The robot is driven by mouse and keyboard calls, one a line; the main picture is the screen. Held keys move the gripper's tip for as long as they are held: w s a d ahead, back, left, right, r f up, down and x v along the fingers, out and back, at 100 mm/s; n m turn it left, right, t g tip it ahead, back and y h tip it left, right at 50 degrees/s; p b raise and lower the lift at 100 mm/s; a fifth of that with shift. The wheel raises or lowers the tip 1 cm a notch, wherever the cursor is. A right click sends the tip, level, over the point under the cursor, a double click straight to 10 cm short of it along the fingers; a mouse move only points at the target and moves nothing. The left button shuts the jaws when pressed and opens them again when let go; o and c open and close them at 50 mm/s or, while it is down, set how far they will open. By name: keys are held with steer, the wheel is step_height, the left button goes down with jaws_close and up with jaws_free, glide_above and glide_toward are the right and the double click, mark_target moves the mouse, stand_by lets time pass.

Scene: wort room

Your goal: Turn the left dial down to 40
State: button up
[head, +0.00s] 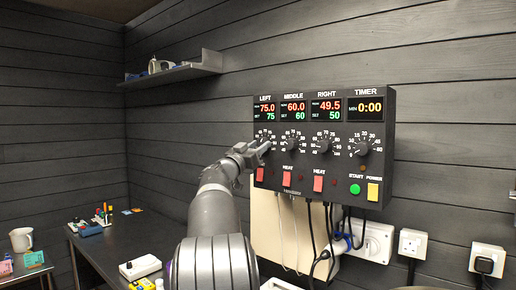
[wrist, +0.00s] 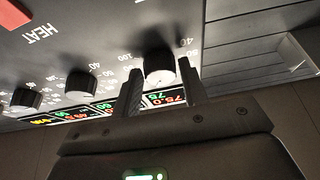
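The left dial, a black knob with a pale face, shows in the wrist view (wrist: 159,68). In the head view my gripper (head: 258,150) is in front of it and hides most of it. In the wrist view my gripper (wrist: 160,78) is open, with one finger on each side of the left dial. Small gaps seem to show beside the knob; I cannot tell whether a finger touches it. The left display (head: 266,110) reads 75.0 in red and set 75 in green.
The black control box (head: 340,188) also carries the middle dial (head: 292,144), right dial (head: 323,146) and timer dial (head: 362,146). Red switches (head: 287,179) sit below. Cables hang under the box. A dark table (head: 110,250) with small items stands at left.

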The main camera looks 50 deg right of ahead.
steer(key=c, duration=0.6)
steer(key=shift+n, duration=0.4)
